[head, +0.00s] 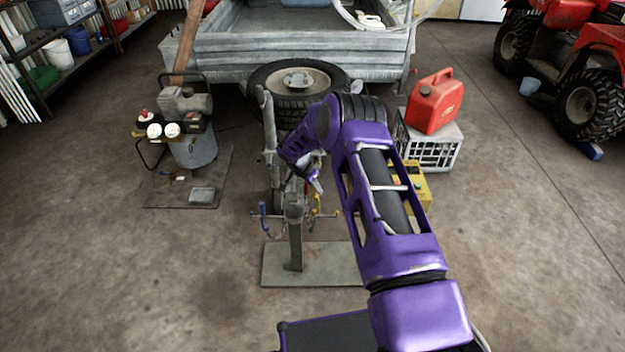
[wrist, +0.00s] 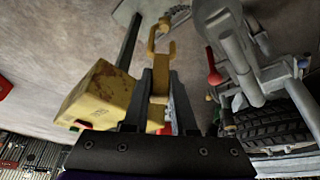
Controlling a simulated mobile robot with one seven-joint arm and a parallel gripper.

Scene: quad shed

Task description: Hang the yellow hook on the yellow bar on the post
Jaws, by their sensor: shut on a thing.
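The yellow hook (wrist: 160,48) is held between the two dark fingers of my gripper (wrist: 162,88) in the wrist view. Its open curved end points away from the fingers. In the head view my gripper (head: 315,180) is beside the upper right of the grey post (head: 295,235), and the hook is too small to make out surely. A yellow bar (head: 328,213) sticks out to the right of the post, below my gripper. A blue-tipped bar (head: 262,212) sticks out to the left. The hook's contact with the yellow bar cannot be told.
The post stands on a flat base plate (head: 320,265). A yellow box (head: 415,185) is behind my arm, with a crate (head: 435,150) and red fuel can (head: 433,102) beyond. A compressor (head: 188,130) stands left. A trailer (head: 290,45) is behind. The front left floor is clear.

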